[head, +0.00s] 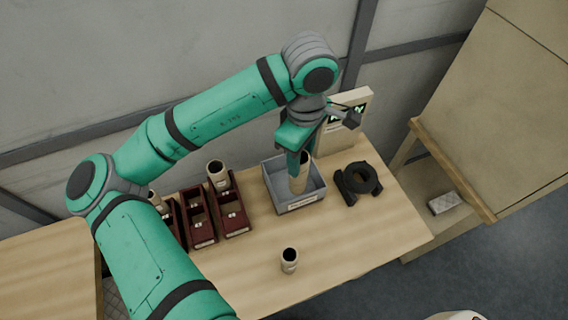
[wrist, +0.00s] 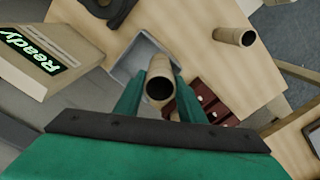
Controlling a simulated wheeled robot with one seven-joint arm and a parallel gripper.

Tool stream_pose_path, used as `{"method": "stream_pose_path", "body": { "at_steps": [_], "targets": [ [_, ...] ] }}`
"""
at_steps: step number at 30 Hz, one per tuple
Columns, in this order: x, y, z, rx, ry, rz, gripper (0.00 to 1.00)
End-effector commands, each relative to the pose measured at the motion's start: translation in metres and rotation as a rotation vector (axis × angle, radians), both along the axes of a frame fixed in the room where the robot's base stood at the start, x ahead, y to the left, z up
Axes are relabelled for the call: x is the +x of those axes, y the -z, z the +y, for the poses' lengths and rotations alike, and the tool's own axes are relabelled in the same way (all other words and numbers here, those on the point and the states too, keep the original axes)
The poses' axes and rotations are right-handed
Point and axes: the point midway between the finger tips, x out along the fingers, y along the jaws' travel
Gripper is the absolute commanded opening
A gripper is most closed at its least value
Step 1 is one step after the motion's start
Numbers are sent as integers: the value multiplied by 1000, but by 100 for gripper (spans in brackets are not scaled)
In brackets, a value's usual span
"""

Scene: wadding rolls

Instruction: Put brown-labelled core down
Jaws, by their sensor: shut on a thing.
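My gripper (head: 299,168) is shut on a tan tubular core (head: 301,181), held upright over the grey bin (head: 317,196). The core's lower end appears inside the bin's outline, and I cannot tell whether it touches the floor. In the wrist view the core (wrist: 159,65) stands between the two green fingers of my gripper (wrist: 160,96), its dark open end facing the camera. The bin (wrist: 124,70) shows behind it. I cannot make out the colour of the held core's label.
Another core (head: 289,262) stands on the table (head: 360,232) in front of the bin. Dark red racks (head: 233,215) stand left, one with a core (head: 217,172). A black ring-shaped holder (head: 347,190) is right of the bin. A box with a "Ready" screen (wrist: 40,50) stands behind.

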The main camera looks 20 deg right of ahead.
Motion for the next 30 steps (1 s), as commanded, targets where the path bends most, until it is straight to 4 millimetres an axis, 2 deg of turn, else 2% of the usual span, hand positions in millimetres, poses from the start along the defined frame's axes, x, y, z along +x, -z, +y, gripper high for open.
{"method": "stream_pose_path", "body": {
  "at_steps": [3, 10, 16, 24, 30],
  "targets": [
    [18, 18, 9, 2, -5, 1, 23],
    [40, 47, 19, 1, -2, 0, 23],
    [49, 59, 22, 1, -1, -1, 23],
    [52, 90, 23, 0, 2, -1, 23],
    [51, 93, 22, 0, 3, -1, 23]
  ]
}}
